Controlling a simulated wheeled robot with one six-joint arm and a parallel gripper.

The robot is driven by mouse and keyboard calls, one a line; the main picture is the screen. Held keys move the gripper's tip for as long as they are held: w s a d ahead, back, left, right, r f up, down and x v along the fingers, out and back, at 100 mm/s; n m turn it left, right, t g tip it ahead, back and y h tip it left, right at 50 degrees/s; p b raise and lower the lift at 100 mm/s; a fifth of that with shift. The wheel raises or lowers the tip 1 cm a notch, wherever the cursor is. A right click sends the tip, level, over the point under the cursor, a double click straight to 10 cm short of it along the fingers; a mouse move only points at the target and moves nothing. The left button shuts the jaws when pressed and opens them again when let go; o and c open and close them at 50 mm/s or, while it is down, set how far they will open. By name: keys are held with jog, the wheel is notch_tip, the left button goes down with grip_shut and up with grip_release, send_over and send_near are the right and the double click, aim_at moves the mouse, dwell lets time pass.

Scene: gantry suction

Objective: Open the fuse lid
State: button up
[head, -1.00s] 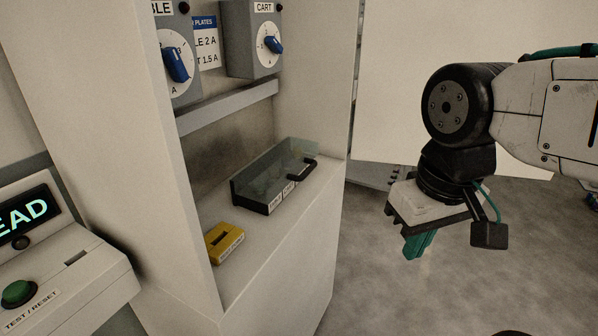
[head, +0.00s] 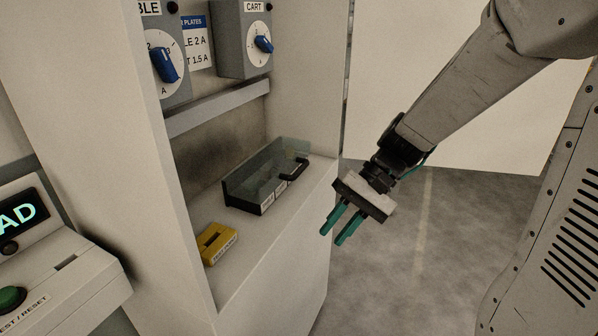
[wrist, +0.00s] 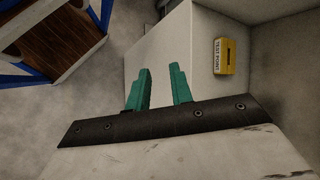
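The fuse lid (head: 262,170) is a clear cover with a dark handle (head: 295,167) at its right end. It lies over a dark fuse box (head: 262,205) with white labels, on the shelf of a pale cabinet, and looks closed. My gripper (head: 334,231) hangs in the air to the right of the shelf's front edge, apart from the lid. Its two green fingers are spread with nothing between them. The wrist view also shows the fingers (wrist: 159,82), over the cabinet's edge; the lid does not show there.
A yellow test point block (head: 218,243) sits left of the fuse box on the shelf; it also shows in the wrist view (wrist: 224,57). A grey rail (head: 218,106) and knob boxes (head: 243,38) are above. A console (head: 50,250) stands left. Floor right is clear.

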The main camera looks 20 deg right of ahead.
jog(key=w+f+m+t+y, duration=0.2)
jog(key=w+f+t+y, duration=0.1)
jog(key=w, duration=0.5)
jog(key=m+t, duration=0.2)
jog(key=t, duration=0.7)
send_near(302, 171)
jog(key=r+x, duration=0.1)
jog(key=x, duration=0.6)
jog(key=f+x, duration=0.1)
jog(key=x, duration=0.3)
jog(key=shift+s, duration=0.1)
jog(key=shift+c, duration=0.3)
grip_shut()
